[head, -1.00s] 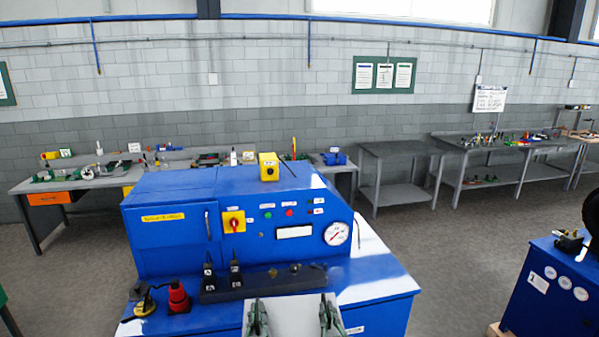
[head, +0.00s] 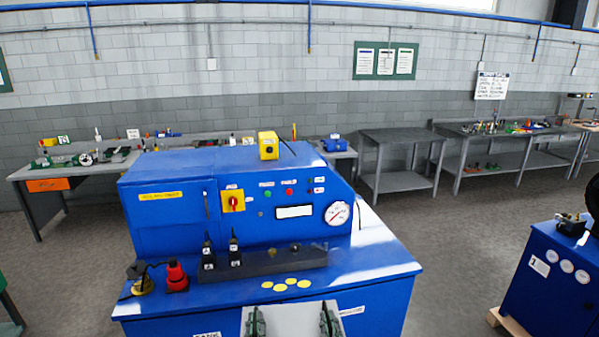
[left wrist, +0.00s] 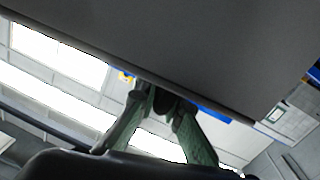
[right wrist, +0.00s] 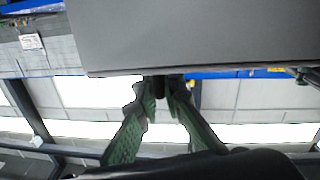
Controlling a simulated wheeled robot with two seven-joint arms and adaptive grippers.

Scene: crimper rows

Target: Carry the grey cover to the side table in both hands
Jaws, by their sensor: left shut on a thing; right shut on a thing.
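The grey cover (head: 291,314) is a flat panel at the bottom middle of the head view, in front of the blue machine; its lower part is cut off. My left gripper (head: 256,321) is shut on its left side and my right gripper (head: 330,319) on its right side. In the left wrist view the cover (left wrist: 200,50) fills the top, with the left fingers (left wrist: 160,98) closed at its edge. In the right wrist view the cover (right wrist: 190,38) also fills the top, with the right fingers (right wrist: 164,88) closed at its edge. A bare grey table (head: 398,136) stands by the back wall.
A blue cabinet (head: 545,275) stands at the right. Cluttered benches line the wall. Open floor (head: 450,240) lies between machine and cabinet.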

